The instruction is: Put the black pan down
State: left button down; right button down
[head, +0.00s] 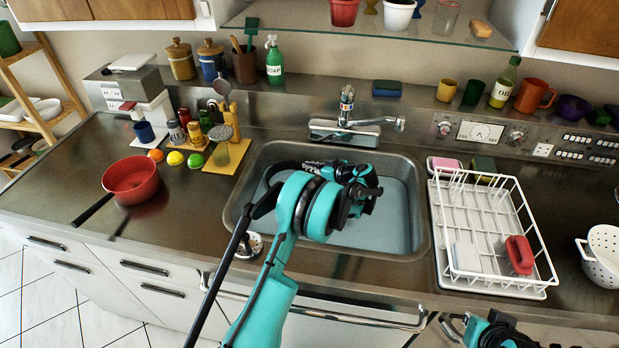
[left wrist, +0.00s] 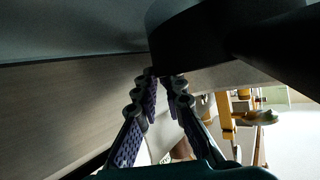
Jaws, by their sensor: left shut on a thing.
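My left arm reaches over the sink in the head view, and its own links hide most of its gripper there. In the left wrist view my left gripper (left wrist: 164,80) is closed on a dark thing just beyond its fingertips. This has a round dark side and a thick bar running to the right; it looks like the black pan (left wrist: 190,35), close to the camera and only partly in frame. I cannot make out the pan clearly in the head view. Part of my right arm shows at the bottom right of the head view; its finger state is unclear.
The steel sink (head: 421,235) lies under my left arm. A red pan (head: 131,180) stands on the left counter, near fruit and a cutting board (head: 232,156). A white dish rack (head: 489,218) stands right of the sink.

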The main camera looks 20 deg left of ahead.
pick_arm(q)
notch_tip(320, 180, down, 4)
jog(key=shift+r+b, duration=0.1)
jog(key=shift+b, duration=0.75)
jog(key=shift+r, duration=0.1)
jog(key=c, duration=1.6)
grip_release()
jog(key=shift+d, duration=0.15)
